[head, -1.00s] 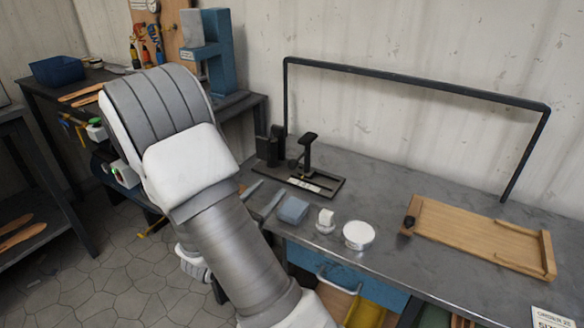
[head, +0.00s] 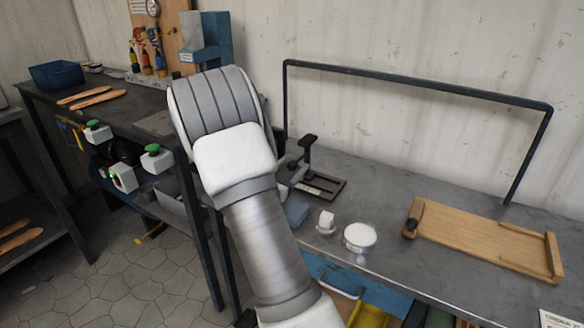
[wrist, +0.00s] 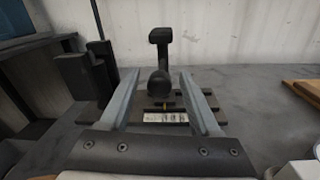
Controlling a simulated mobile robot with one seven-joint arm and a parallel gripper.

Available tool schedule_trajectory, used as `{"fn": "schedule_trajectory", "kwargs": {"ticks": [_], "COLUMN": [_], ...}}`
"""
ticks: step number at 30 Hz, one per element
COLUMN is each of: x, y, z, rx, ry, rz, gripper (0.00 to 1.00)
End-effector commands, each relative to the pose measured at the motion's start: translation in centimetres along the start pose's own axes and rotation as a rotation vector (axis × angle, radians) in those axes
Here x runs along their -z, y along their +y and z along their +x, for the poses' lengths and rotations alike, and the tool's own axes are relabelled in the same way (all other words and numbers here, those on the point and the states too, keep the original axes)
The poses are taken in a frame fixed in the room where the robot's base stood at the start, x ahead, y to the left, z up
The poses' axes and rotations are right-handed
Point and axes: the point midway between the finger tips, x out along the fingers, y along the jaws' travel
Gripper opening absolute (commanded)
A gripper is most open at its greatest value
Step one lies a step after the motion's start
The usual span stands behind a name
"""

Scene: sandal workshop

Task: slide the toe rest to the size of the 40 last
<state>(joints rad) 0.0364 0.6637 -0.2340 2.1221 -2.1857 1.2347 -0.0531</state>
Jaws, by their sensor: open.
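The black sizing device (head: 325,186) stands on the grey bench, partly hidden behind my arm in the head view. It has a flat base with a pale scale strip (wrist: 164,117) and an upright post with a flat top (wrist: 160,36). A round black knob (wrist: 159,83) sits low in front of the post. I take the post and knob as the toe rest, but cannot be sure. My gripper (wrist: 160,75) is open, its two grey fingers on either side of the knob in the wrist view. Contact cannot be told. I cannot read the scale or identify a 40 last.
A wooden board (head: 485,240) lies to the right. A black frame (head: 420,80) rises behind. Dark blocks (wrist: 85,75) stand left of the device.

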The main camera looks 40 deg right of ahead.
Motion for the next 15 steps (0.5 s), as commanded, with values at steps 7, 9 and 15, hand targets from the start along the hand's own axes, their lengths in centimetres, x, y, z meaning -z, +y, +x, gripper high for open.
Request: {"fn": "schedule_trajectory", "kwargs": {"ticks": [7, 9, 15], "x": [0.01, 0.01, 0.02], "y": [0.02, 0.02, 0.04], "z": [-0.04, -0.05, -0.06], "rx": [0.000, 0.000, -0.001], "ry": [0.000, 0.000, 0.000], "rz": [0.000, 0.000, 0.000], "gripper": [0.31, 0.18, 0.00]}}
